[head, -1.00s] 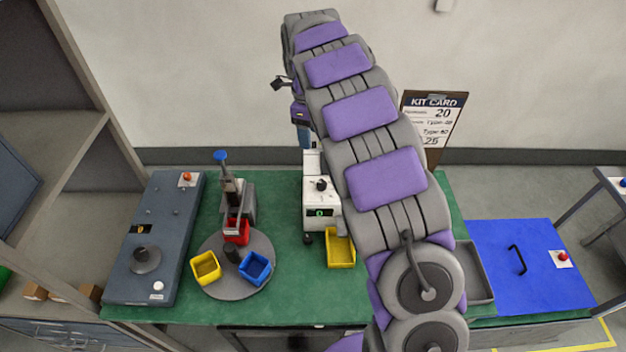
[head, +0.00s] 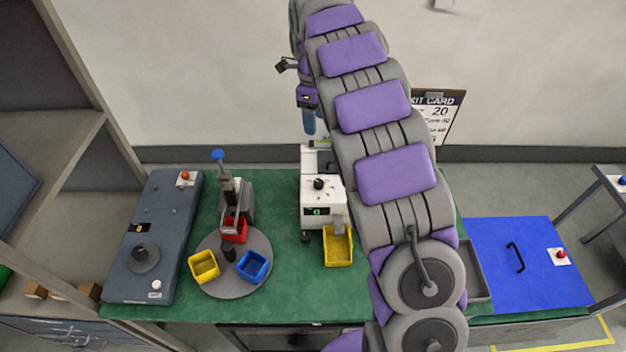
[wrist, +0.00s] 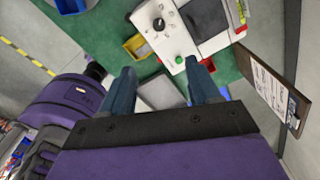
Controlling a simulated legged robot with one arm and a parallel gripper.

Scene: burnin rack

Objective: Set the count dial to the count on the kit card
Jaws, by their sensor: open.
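The kit card (head: 440,118) hangs on a clipboard at the back wall, partly covered by my arm; its top line reads 20, and the lower lines are small or hidden. In the wrist view the clipboard (wrist: 272,92) is at a slant, unreadable. A white machine (head: 312,212) on the green bench has a black knob (head: 319,184) on top and a green display seeming to read 0. In the wrist view the knob (wrist: 158,24) has marks around it, with a green button (wrist: 179,60) nearby. My gripper (wrist: 160,68) is open and empty, above and apart from the machine.
A yellow bin (head: 338,248) stands by the machine. Left are a turntable (head: 228,284) with coloured bins, a small press (head: 232,195) and a grey-blue box (head: 150,240) with its own large dark knob and display. A blue panel (head: 500,280) lies right.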

